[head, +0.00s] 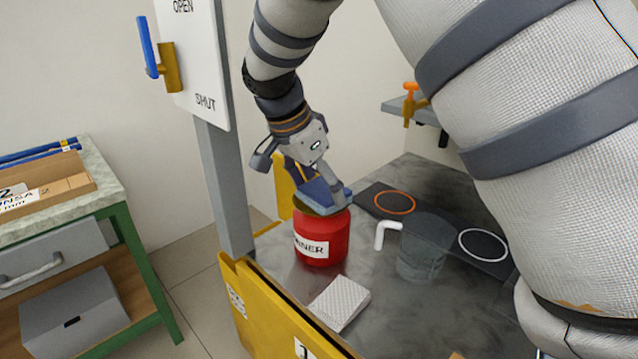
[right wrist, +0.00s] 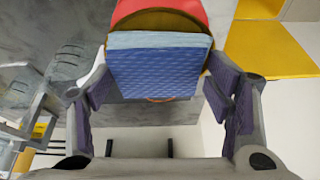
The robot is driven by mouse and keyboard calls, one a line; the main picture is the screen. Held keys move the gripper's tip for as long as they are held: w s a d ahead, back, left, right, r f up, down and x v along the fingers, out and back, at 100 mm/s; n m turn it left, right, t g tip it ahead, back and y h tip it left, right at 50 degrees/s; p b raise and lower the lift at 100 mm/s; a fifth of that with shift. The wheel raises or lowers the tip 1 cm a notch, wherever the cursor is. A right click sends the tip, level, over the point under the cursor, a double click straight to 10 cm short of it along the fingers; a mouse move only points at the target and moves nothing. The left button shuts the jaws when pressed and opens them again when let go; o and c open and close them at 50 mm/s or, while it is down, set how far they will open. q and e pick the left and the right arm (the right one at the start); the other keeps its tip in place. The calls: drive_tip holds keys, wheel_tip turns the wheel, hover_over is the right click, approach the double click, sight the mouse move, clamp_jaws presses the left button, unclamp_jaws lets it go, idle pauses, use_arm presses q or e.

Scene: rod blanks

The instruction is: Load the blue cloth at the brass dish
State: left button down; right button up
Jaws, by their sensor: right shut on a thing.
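My right gripper (head: 320,186) is shut on the blue cloth (head: 323,197), a flat folded pad, at the rim of the red can. In the right wrist view the cloth (right wrist: 160,68) lies between the two fingers (right wrist: 160,92). The brass dish (head: 300,206) is the round brown-gold top on the red can (head: 322,240). Its rim (right wrist: 155,20) shows just beyond the cloth in the right wrist view. The cloth covers part of the dish, and I cannot tell whether they touch. My left gripper is not in view.
A clear jug (head: 425,255) with a white handle stands right of the can. A black mat (head: 440,228) with an orange and a white ring lies behind. A white pad (head: 340,303) lies in front. A yellow panel (head: 285,325) edges the bench front; a post with a sign board (head: 190,65) stands left.

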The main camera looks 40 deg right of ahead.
sight(319, 190)
idle(0.3)
drive_tip(key=shift+r, duration=3.5)
